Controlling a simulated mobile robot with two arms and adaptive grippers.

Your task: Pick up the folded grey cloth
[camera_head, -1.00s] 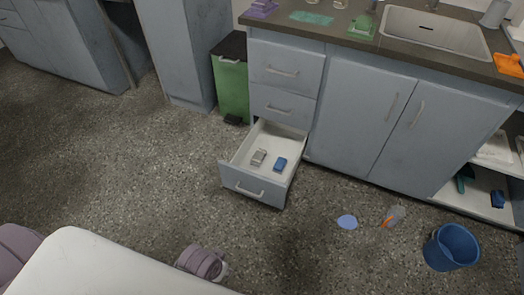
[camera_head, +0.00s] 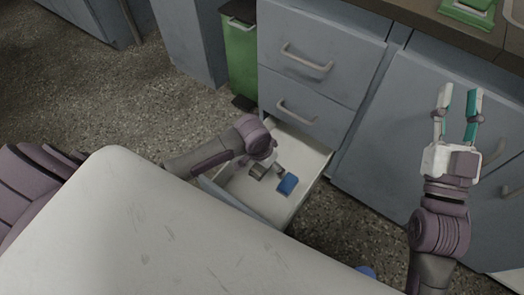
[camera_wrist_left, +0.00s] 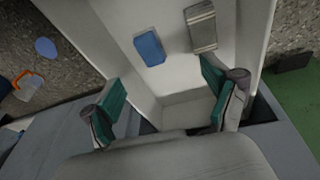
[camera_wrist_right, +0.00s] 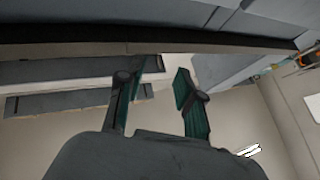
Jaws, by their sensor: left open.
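The folded grey cloth (camera_wrist_left: 202,27) lies in the open white drawer (camera_wrist_left: 185,80), at the top of the left wrist view. A blue sponge-like block (camera_wrist_left: 149,49) lies to its left, apart from it. My left gripper (camera_wrist_left: 165,90) is open and empty over the drawer, with its teal fingertips short of the cloth in the picture. In the head view my left wrist covers the gripper and much of the cloth area, while the blue block (camera_head: 288,184) shows clearly. My right gripper (camera_head: 460,93) is open and empty, raised in front of the cabinet doors.
The drawer walls (camera_head: 305,192) surround the cloth and block. A green bin (camera_head: 240,62) stands left of the drawer unit (camera_head: 318,60). On the floor in the left wrist view are a pale blue disc (camera_wrist_left: 46,47) and an orange-handled item (camera_wrist_left: 27,84).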

